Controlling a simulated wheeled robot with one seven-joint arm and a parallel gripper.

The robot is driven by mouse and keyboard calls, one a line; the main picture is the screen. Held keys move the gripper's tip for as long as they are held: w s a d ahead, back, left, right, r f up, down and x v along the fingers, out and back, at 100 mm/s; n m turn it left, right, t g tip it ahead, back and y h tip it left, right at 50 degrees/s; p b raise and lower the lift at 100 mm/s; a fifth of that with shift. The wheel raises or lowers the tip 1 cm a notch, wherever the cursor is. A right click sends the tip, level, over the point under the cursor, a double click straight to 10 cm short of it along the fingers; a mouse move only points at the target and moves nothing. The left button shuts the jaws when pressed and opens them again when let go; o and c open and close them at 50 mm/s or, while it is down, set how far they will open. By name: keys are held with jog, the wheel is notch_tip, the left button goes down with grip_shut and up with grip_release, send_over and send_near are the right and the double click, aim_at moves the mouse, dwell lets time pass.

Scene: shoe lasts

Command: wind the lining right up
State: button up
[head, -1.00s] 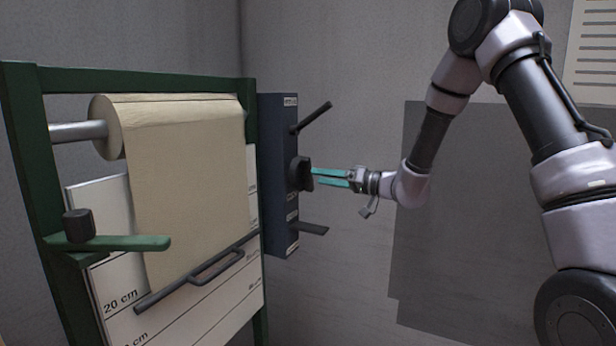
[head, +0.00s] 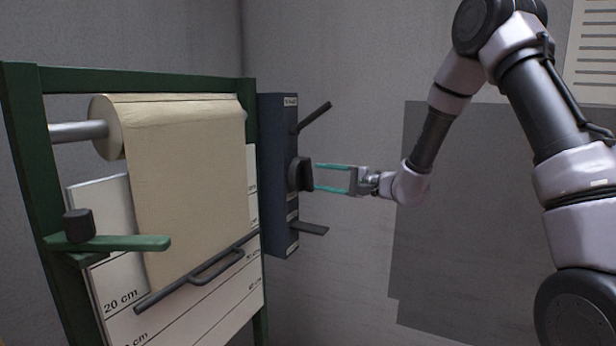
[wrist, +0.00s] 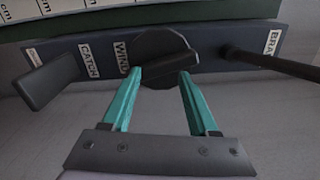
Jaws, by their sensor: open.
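The cream lining (head: 188,180) hangs from a roll on a steel bar in a green frame, with a dark bar and handle (head: 215,268) along its lower edge. It hangs down to just above the 20 cm mark on the white scale board. A dark blue control box (head: 279,150) is on the frame's right side. Its dark winding knob (head: 301,174) also shows in the wrist view (wrist: 163,57), beside a label reading "WIND". My gripper (head: 316,178) is open, its teal fingertips pointing at the knob, one on each side of its lower part in the wrist view (wrist: 160,74).
A lever marked "BRA..." (wrist: 270,62) is above the knob, also seen in the head view (head: 315,116). A flat "CATCH" lever (head: 310,228) is below it. A green arm with a dark block (head: 110,242) juts from the frame's left. The wall side is clear.

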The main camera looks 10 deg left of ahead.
aim_at(312, 176)
jog(key=m, duration=0.6)
jog(key=shift+m, duration=0.4)
jog(key=m, duration=0.6)
jog(key=shift+a, duration=0.15)
jog(key=shift+x, duration=1)
jog(key=shift+w+a, duration=0.25)
jog(key=shift+a, duration=0.3)
dwell(0.5)
jog(key=shift+s+d, duration=0.1)
jog(key=shift+d, duration=0.15)
grip_shut()
dwell(1.5)
